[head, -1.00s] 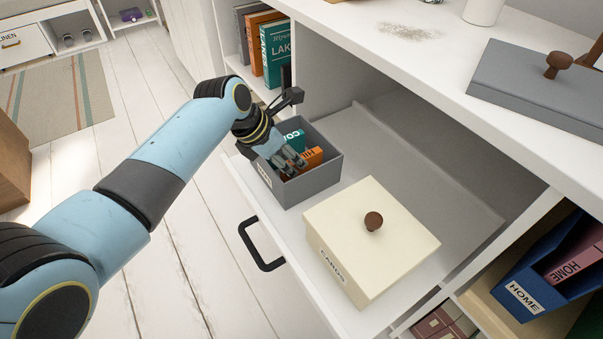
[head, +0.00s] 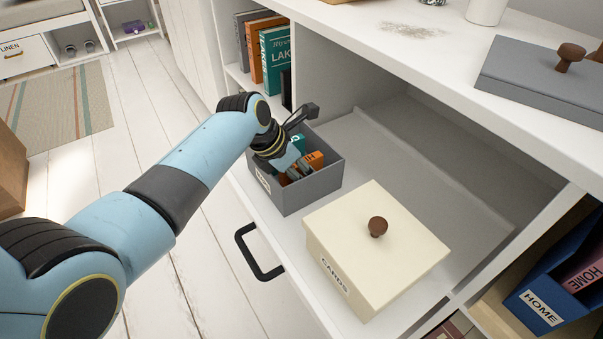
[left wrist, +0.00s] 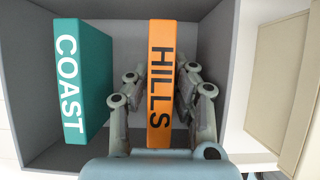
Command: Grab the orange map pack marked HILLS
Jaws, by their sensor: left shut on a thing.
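The orange map pack marked HILLS (left wrist: 161,85) stands upright in the grey box (head: 315,191), in the open drawer. It also shows in the head view (head: 316,159), partly hidden by my gripper. My left gripper (head: 297,172) reaches down into the box. In the left wrist view its fingers (left wrist: 158,100) lie on both sides of the HILLS pack, shut on it. A teal pack marked COAST (left wrist: 82,80) stands to the left of it, apart from the fingers. My right gripper is not in view.
A cream box with a brown knob, marked CARDS (head: 370,250), stands in the drawer beside the grey box. The drawer's black handle (head: 258,252) sticks out in front. The desk top (head: 440,60) overhangs the drawer's back. Books (head: 272,60) stand on a shelf behind.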

